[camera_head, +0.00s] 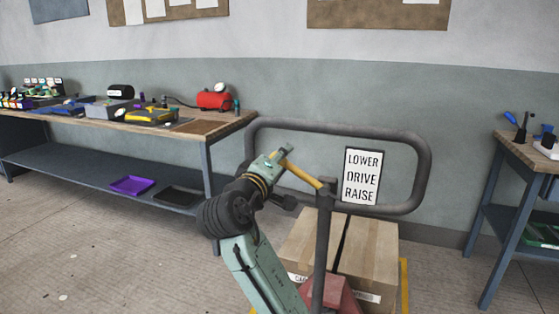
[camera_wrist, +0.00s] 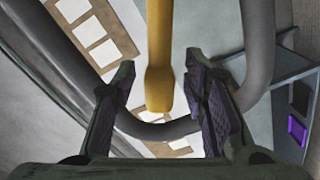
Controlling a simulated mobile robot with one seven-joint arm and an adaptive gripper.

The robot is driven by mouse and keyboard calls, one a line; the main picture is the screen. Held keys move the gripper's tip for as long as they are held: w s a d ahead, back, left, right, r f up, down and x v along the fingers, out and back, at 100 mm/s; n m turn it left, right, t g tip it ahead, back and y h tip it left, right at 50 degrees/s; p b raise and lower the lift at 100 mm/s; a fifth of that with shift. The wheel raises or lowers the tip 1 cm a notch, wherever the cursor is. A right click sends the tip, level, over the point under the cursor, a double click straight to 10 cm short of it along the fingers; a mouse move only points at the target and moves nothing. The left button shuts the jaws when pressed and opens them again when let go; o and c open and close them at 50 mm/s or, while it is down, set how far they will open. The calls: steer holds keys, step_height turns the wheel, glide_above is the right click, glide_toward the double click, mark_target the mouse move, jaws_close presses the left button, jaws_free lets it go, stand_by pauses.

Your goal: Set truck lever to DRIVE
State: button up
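The truck's lever (camera_head: 303,174) is a yellow bar on the dark upright post (camera_head: 322,240). It slants up and left from the post to my gripper (camera_head: 284,155). A sign (camera_head: 362,177) on the handle reads LOWER, DRIVE, RAISE from top to bottom. In the wrist view the lever (camera_wrist: 159,45) comes down from the top, and its rounded end lies between the two fingers of my gripper (camera_wrist: 160,66). The fingers are apart, with visible gaps on both sides of the lever. I cannot tell which setting the lever is at.
The truck's grey tube handle (camera_head: 420,165) loops around the sign, close to my gripper. Cardboard boxes (camera_head: 370,245) sit on the truck. A workbench (camera_head: 100,117) stands at left, another (camera_head: 535,152) at right. Open floor (camera_head: 100,260) lies at front left.

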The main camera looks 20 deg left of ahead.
steer(key=shift+c, duration=0.4)
jaws_close()
stand_by(0.4)
